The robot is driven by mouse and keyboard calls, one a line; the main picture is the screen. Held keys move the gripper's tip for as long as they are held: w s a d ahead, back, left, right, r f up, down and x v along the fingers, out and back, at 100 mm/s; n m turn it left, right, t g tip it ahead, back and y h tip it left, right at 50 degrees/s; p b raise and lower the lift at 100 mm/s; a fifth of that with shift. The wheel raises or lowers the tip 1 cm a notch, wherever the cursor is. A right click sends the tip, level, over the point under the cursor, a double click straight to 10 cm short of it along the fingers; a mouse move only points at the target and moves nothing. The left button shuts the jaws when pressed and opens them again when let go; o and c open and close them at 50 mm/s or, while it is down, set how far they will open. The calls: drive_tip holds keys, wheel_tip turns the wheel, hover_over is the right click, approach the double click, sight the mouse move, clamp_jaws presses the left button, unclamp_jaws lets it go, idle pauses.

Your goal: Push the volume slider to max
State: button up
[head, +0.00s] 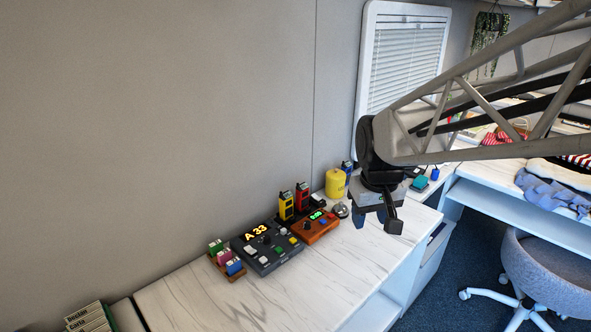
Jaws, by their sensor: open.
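A dark grey console (267,248) with an orange "A 33" display, a knob and several coloured buttons lies on the white marbled counter. An orange box (316,228) with a small green display and buttons sits touching or just right of it. The volume slider is too small to make out on either device. My gripper (369,217) hangs to the right of both devices, above the counter's front edge, pointing down.
Yellow (286,206) and red (302,197) handsets stand behind the devices. A yellow canister (335,183) and a silver bell (340,210) stand to their right. A small rack of coloured blocks (227,261) is at left. The counter's front strip (300,285) is clear.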

drive_tip(key=w+a+f+n, duration=0.2)
drive_tip(key=w+a+f, duration=0.2)
drive_tip(key=w, duration=0.5)
drive_tip(key=w+a+f+n, duration=0.1)
drive_tip(key=w+a+f, duration=0.25)
drive_tip(key=w, duration=0.45)
drive_tip(key=n+g, duration=0.2)
drive_tip(key=n, duration=0.1)
approach(283, 229)
drive_tip(key=shift+s+d+f, duration=0.35)
drive_tip(key=shift+s, duration=0.1)
drive_tip(key=shift+w+a+f, duration=0.25)
drive_tip(key=shift+f, duration=0.2)
drive_tip(key=shift+f, duration=3.9)
clamp_jaws()
